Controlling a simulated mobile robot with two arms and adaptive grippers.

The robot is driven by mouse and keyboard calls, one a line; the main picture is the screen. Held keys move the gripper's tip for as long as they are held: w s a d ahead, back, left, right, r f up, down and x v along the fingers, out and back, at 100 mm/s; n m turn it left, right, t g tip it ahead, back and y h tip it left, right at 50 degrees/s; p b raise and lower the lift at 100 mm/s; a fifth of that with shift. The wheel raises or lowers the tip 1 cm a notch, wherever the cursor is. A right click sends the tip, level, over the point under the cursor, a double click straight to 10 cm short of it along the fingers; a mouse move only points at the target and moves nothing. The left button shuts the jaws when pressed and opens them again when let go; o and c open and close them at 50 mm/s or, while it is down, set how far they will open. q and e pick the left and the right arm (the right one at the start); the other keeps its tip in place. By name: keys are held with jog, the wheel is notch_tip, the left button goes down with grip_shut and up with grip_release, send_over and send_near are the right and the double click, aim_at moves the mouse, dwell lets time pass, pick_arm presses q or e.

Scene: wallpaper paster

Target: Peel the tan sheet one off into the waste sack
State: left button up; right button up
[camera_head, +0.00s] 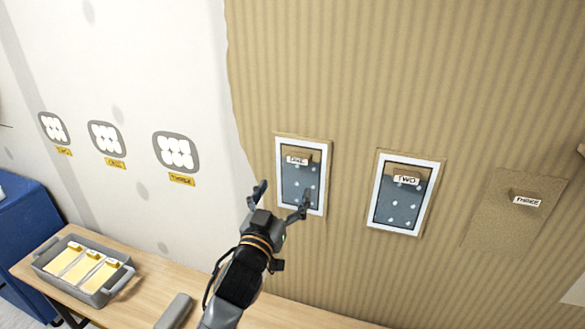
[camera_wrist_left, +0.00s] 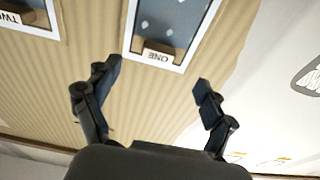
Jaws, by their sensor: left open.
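A white-framed panel (camera_head: 290,208) with a tan border hangs on the tan striped wall. Its dark, dotted face carries a tan tab labelled ONE (camera_head: 299,158) near the top. The wrist view shows this panel upside down, with the ONE tab (camera_wrist_left: 158,54) beyond my fingers. My left gripper (camera_head: 282,198) is open and empty, in front of the panel's lower left; one finger overlaps the panel in the picture. The open fingers also show in the wrist view (camera_wrist_left: 156,78). I cannot tell whether they touch the wall. I cannot clearly identify the waste sack. My right gripper is out of view.
Panel TWO (camera_head: 391,217) and a tan sheet labelled THREE (camera_head: 500,235) are to the right. A grey tray (camera_head: 92,290) with yellow cards stands on the wooden table (camera_head: 150,283). A blue box-like thing (camera_head: 25,225) is at far left. Grey plates (camera_head: 176,151) line the pale wall.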

aim_at(296, 167)
pick_arm(q)
jog(key=p+x, duration=0.1)
jog(key=x, duration=0.8)
jog(key=shift+w, duration=0.1)
jog(key=shift+f+p, duration=0.1)
jog(key=shift+p, duration=0.2)
jog(key=c, duration=1.3)
